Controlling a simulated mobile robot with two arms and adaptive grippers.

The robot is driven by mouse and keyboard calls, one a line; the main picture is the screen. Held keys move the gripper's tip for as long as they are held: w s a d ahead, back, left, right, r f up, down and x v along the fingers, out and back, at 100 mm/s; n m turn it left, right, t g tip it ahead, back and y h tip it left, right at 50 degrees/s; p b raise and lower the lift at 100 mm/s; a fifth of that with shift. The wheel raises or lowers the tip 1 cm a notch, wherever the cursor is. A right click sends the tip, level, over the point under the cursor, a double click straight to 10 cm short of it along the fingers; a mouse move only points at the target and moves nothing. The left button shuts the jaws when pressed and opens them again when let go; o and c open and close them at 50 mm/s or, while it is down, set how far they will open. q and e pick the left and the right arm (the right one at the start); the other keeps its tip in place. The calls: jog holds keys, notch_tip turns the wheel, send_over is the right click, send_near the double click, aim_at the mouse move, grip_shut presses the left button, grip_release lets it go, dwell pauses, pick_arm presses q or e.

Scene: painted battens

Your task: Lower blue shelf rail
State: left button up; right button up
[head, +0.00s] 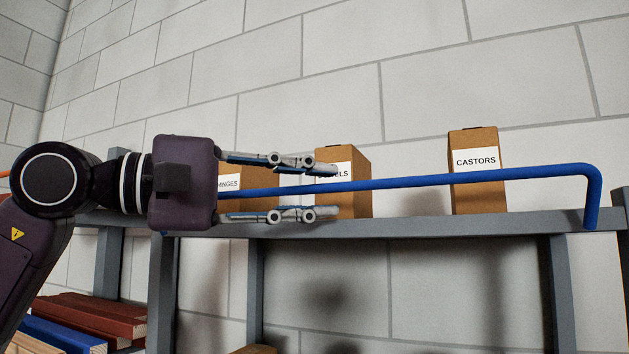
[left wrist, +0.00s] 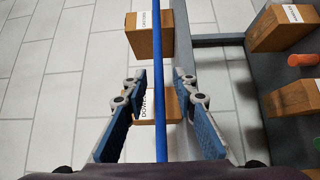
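The blue shelf rail (head: 480,177) runs along the front of the grey shelf, a little above its edge. Its right end bends down to the shelf edge; its left part is hidden behind my left gripper. My left gripper (head: 336,190) is open, with one finger above the rail and one below. In the left wrist view the rail (left wrist: 158,80) passes between the spread fingers (left wrist: 161,84), with gaps visible on both sides. My right gripper is not in view.
Cardboard boxes stand on the shelf (head: 400,227) behind the rail: a castors box (head: 476,185), a partly covered box (head: 350,195) and a hinges box (head: 228,172). Red battens (head: 95,310) and a blue batten (head: 60,336) lie lower left. A block wall stands behind.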

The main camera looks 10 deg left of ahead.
pick_arm(q)
jog(key=shift+d, duration=0.1)
jog(key=shift+c, duration=0.4)
grip_shut()
jog(key=shift+f+b, duration=0.3)
jog(key=shift+b, duration=0.25)
jog(key=shift+s+a+f+m+h+b, duration=0.1)
jog(key=shift+s+f+m+h+b, duration=0.3)
jog(key=shift+m+h+b, duration=0.8)
jog(key=shift+s+a+f+m+h+b, duration=0.1)
jog(key=shift+s+f+m+h+b, duration=0.3)
jog(key=shift+m+b, duration=0.9)
jog(key=shift+s+a+f+m+h+b, duration=0.1)
jog(key=shift+s+f+m+h+b, duration=0.15)
jog(key=shift+f+m+h+b, duration=1.05)
jog(key=shift+r+n+b, duration=0.5)
jog(key=shift+r, duration=0.3)
